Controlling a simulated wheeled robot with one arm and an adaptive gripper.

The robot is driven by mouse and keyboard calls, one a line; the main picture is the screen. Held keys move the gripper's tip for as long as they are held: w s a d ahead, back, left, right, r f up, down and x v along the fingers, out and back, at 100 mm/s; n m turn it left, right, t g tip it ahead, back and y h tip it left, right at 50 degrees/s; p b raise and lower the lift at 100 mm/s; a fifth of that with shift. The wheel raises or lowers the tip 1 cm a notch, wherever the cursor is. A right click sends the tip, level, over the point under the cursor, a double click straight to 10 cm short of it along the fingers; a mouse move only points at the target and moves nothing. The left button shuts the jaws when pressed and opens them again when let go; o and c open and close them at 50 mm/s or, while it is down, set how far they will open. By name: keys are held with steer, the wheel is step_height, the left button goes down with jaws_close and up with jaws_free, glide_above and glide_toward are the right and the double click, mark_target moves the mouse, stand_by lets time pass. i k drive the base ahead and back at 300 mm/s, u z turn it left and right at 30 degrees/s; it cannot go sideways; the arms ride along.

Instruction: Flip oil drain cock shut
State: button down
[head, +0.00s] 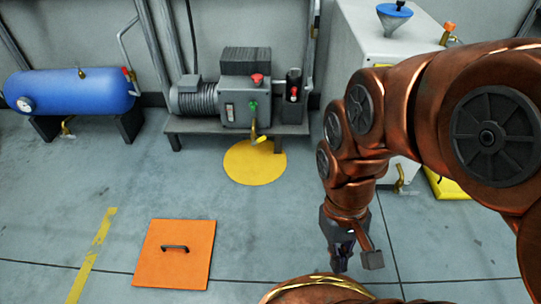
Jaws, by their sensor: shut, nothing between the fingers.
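Several brass cocks show, and I cannot read a label on any of them. One with a yellow lever (261,139) hangs at the front of the grey motor unit, above a yellow floor disc. Another brass cock (400,178) sits low on the white cabinet, partly behind my arm. A small brass cock (66,128) hangs under the blue tank. Lever positions are too small to tell for sure. My gripper (349,258) points down over the floor at lower centre-right, shut and empty, apart from all the cocks.
The motor unit (243,100) stands on a grey bench with red and green controls. The blue tank (75,92) is at left. An orange floor hatch (174,255) with a black handle lies in front. The white cabinet (372,40) carries a blue funnel. The middle floor is clear.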

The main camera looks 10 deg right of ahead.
mark_target(261, 139)
steer(key=z, duration=0.55)
steer(key=i, duration=0.65)
steer(key=u, duration=2.4)
